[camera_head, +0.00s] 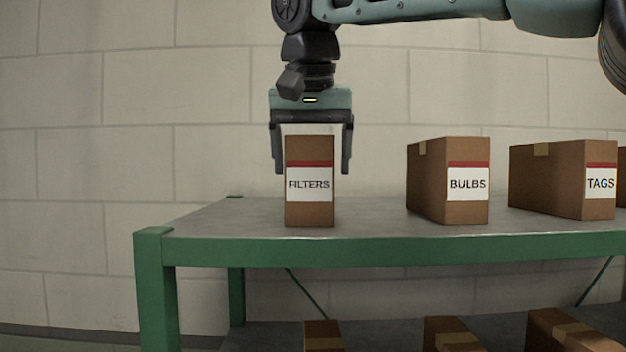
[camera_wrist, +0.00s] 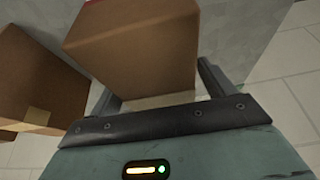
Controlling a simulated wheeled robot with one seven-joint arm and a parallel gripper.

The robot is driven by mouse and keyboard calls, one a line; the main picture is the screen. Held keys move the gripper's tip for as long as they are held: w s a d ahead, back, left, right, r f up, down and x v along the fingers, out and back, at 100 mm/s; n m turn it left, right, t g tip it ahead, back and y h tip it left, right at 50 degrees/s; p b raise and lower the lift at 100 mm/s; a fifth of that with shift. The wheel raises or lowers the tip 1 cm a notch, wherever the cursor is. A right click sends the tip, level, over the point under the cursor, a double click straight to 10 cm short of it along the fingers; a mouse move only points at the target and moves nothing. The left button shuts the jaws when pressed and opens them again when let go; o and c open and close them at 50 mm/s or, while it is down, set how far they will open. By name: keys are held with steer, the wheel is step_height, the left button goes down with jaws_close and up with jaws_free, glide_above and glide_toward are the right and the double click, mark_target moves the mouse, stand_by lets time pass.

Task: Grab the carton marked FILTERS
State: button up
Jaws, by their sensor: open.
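The FILTERS carton (camera_head: 309,207) is a brown box with a white label and a red stripe. It stands upright near the left end of the grey shelf top (camera_head: 370,222). My gripper (camera_head: 311,168) points down over it, with one open finger on each side of the carton's upper half.
The BULBS carton (camera_head: 440,190) and the TAGS carton (camera_head: 560,185) stand to the right on the same shelf. Another carton (camera_wrist: 35,85) shows at left in the wrist view. Several cartons sit on the lower shelf. The shelf has a green frame (camera_head: 390,250). A block wall stands behind.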

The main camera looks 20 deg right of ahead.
steer(key=shift+f+b, duration=0.25)
steer(key=shift+b, duration=0.1)
stand_by(0.4)
steer(key=c, duration=1.2)
